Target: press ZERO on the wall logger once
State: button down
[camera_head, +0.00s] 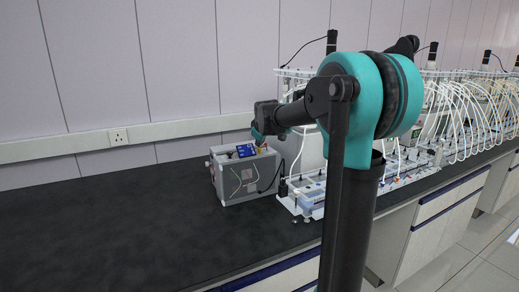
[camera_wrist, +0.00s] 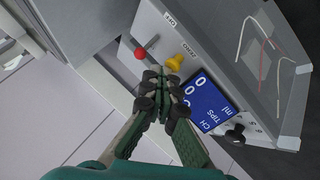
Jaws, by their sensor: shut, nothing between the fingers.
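The logger is a grey box (camera_head: 232,187) on the black bench against the wall; its top panel (camera_wrist: 215,65) fills the upper right of the wrist view. A yellow button (camera_wrist: 175,63) on this panel has lettering beside it that looks like ZERO. A blue display (camera_wrist: 206,97) shows CH, TIPS and ml with zeros. It also shows in the head view (camera_head: 246,151). My gripper (camera_wrist: 162,75) is shut and empty, its tips right by the yellow button; whether they touch it I cannot tell. In the head view the arm's end hides part of the panel.
A red-balled lever (camera_wrist: 140,53) stands close to the yellow button, and a black knob (camera_wrist: 236,134) lies past the display. Reactor racks with many tubes (camera_head: 455,115) stand right of the logger. The bench (camera_head: 110,225) to the left is clear.

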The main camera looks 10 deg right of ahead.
aim_at(260, 149)
jog(key=shift+r, duration=0.8)
jog(key=shift+r, duration=0.1)
jog(key=shift+r, duration=2.4)
